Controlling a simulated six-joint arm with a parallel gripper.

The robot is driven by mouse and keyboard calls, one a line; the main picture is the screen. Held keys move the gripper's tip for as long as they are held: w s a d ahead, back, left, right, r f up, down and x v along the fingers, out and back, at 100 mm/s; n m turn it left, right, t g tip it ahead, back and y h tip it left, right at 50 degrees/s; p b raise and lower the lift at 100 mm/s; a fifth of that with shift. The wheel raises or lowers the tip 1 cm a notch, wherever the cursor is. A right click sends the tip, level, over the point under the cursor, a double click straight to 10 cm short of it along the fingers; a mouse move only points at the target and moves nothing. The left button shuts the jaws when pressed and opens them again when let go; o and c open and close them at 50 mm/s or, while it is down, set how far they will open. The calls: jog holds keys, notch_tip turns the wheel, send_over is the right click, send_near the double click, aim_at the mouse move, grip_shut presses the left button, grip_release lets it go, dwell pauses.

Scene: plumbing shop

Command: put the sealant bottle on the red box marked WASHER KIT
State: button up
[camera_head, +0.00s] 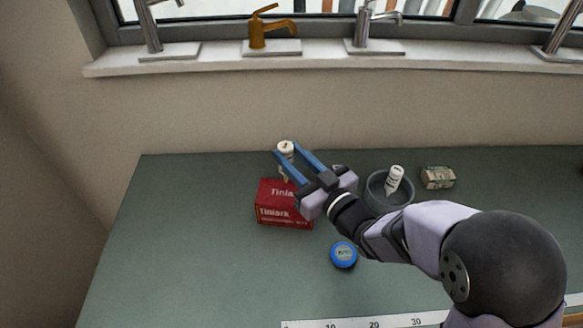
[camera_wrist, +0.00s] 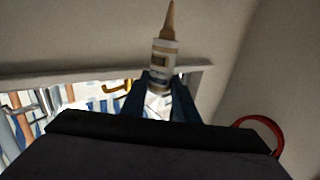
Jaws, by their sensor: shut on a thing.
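My gripper (camera_head: 283,152) is shut on the sealant bottle (camera_head: 286,148), whose white end shows between the blue fingers. In the wrist view, the bottle (camera_wrist: 163,57) has a white and tan body and a tan nozzle. The nozzle points to the top of that picture, where the window appears upside down, so the bottle seems held nozzle down. The red box (camera_head: 283,212) is on the green bench, just below the gripper in the head view. Its large print reads "Tinlark"; the smaller print is unreadable. I cannot tell whether the bottle touches the box.
A grey bowl (camera_head: 376,201) holding a white bottle (camera_head: 394,178) is right of the gripper. A small greenish box (camera_head: 438,177) lies beyond it. A blue round tin (camera_head: 343,254) is in front of the red box. A ruler (camera_head: 350,322) lies along the front. The bench's left side is clear.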

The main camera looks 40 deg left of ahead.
jog(key=shift+f+p, duration=0.4)
jog(key=shift+f, duration=1.6)
jog(key=shift+f, duration=0.2)
jog(key=o, duration=1.1)
jog(key=shift+r, duration=0.1)
jog(key=s+d+b, duration=0.2)
jog(key=d+b, duration=0.2)
jog(key=d, duration=0.7)
jog(key=shift+s+d, duration=0.2)
jog(key=shift+d, duration=0.2)
